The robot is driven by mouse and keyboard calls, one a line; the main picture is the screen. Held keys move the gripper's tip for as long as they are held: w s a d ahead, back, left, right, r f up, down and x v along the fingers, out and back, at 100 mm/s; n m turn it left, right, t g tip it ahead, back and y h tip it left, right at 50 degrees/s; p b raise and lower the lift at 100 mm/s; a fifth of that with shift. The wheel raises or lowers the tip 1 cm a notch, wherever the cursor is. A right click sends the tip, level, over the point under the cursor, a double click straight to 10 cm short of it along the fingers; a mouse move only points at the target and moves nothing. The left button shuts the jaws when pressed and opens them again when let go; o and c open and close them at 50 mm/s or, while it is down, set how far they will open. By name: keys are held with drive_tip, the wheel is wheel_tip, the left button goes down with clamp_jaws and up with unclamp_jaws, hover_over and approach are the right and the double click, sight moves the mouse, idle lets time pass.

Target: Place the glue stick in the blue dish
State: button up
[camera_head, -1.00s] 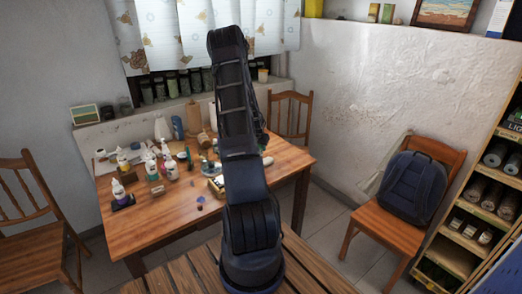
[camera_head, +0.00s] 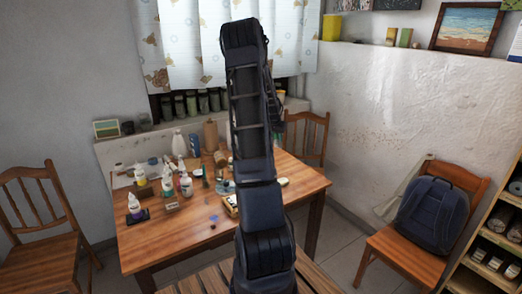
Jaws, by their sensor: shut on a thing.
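My arm stands up through the middle of the picture and bends over at the top, hiding part of the wooden table (camera_head: 165,245). My gripper is not visible; it seems to be behind the arm. I cannot make out a glue stick. A small blue thing (camera_head: 213,218) lies on the bare front part of the table, left of the arm. It is too small to tell whether it is the blue dish. A pale blue thing (camera_head: 226,187) shows farther back, beside the arm.
Several bottles crowd the table, including a white one (camera_head: 186,184) and a tall one at the back (camera_head: 179,143). Chairs stand at left (camera_head: 38,215), behind (camera_head: 306,140) and at right, with a backpack (camera_head: 432,213). A slatted wooden surface (camera_head: 205,281) lies in front.

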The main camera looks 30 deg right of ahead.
drive_tip(key=shift+w+a+r, duration=0.2)
drive_tip(key=shift+w+a, duration=0.1)
drive_tip(key=shift+w, duration=0.05)
drive_tip(key=w+a+n, duration=0.2)
drive_tip(key=w+a, duration=1.3)
drive_tip(key=a, duration=0.2)
drive_tip(key=n+t, duration=0.1)
hover_over(201, 171)
drive_tip(key=s+a, duration=0.1)
drive_tip(key=a, duration=0.1)
drive_tip(key=shift+y, duration=0.3)
drive_tip(key=f, duration=1.9)
drive_tip(key=shift+s+d+f, duration=0.15)
drive_tip(key=shift+d, duration=0.15)
drive_tip(key=shift+f, duration=0.15)
drive_tip(key=o, duration=0.7)
drive_tip(key=shift+o, duration=1.3)
